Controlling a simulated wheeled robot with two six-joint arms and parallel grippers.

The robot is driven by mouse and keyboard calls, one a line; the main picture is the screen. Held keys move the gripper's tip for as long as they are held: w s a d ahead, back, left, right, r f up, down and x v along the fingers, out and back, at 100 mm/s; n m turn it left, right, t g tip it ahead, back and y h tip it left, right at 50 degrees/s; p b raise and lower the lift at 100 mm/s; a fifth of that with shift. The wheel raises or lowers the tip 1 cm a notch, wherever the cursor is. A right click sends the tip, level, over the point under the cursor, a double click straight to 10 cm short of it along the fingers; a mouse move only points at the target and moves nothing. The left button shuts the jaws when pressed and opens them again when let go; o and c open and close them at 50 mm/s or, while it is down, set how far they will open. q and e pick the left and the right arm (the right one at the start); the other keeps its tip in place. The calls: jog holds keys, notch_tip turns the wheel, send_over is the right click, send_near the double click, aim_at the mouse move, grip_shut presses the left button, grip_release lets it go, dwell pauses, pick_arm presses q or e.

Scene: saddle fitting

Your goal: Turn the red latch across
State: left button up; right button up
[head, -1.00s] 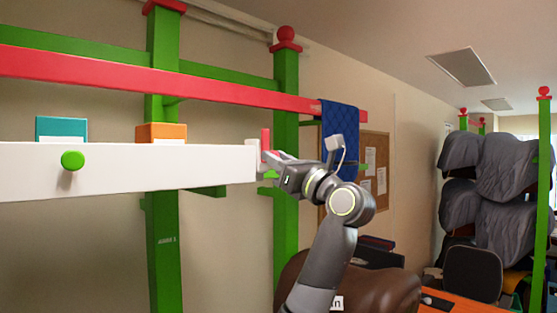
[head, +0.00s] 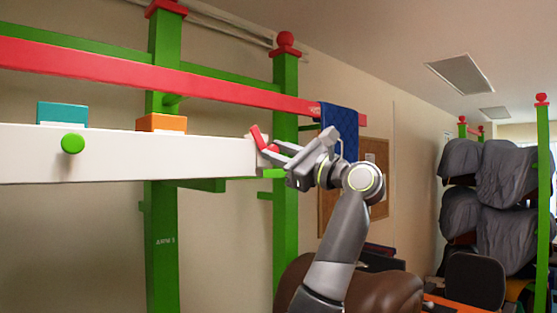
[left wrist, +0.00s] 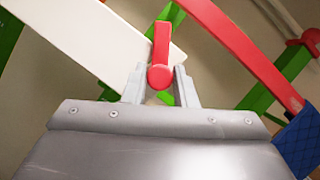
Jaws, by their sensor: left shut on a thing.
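The red latch (head: 257,137) sits at the right end of the white beam (head: 125,154). It is tilted, its upper end leaning to the left in the head view. My left gripper (head: 268,160) is shut on the latch at its lower end. In the left wrist view the latch (left wrist: 161,45) stands up between the two grey fingers (left wrist: 160,88), its rounded end low between them. The fingers hide part of the latch's mount. My right gripper is not in view.
A teal box (head: 62,114) and an orange box (head: 162,123) stand along the beam's top. A green knob (head: 73,144) is on its front. A red rail (head: 150,78) runs above, with a blue cloth (head: 338,122) near my gripper. Green posts (head: 286,210) stand behind.

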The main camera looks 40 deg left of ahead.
pick_arm(q)
jog(key=shift+n+g+h, duration=0.4)
jog(key=shift+n+g, duration=0.1)
jog(key=shift+n, duration=0.7)
jog(key=n+g+h+p, duration=0.1)
jog(key=n, duration=0.2)
jog(key=shift+r, duration=0.2)
jog(key=n, duration=0.2)
jog(key=n+h+p, duration=0.1)
jog(key=n, duration=0.2)
jog(key=shift+g+h+p, duration=0.3)
jog(key=shift+w+n+h+p, duration=0.1)
jog(key=shift+n+h+p, duration=0.4)
jog(key=shift+n, duration=0.6)
jog(key=shift+f, duration=0.1)
jog(key=o, duration=1)
jog(key=shift+c, duration=0.2)
